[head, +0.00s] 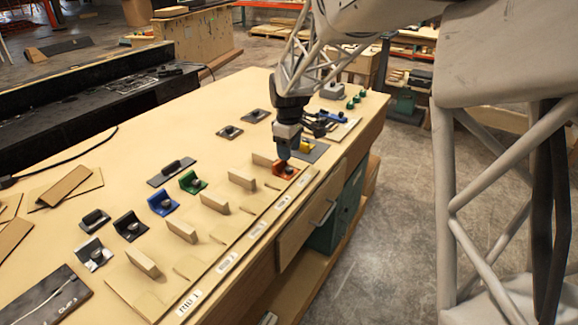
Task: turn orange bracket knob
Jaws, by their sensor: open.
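The orange bracket (292,174) sits on the wooden bench top near its right edge, at the far end of a row of brackets. A small dark knob (287,170) shows on it. My gripper (285,156) points down just above and behind the orange bracket, with its tip close to the knob. It is open, with nothing visible in it. The picture is too small to tell whether the fingers touch or straddle the knob.
Blue (163,202), green (192,182) and dark (130,226) brackets stand on the bench (120,180), with upright wooden blocks (242,180) between stations. Dark tools (318,124) and a yellow item (305,145) lie just beyond my gripper. The bench's right edge is close by.

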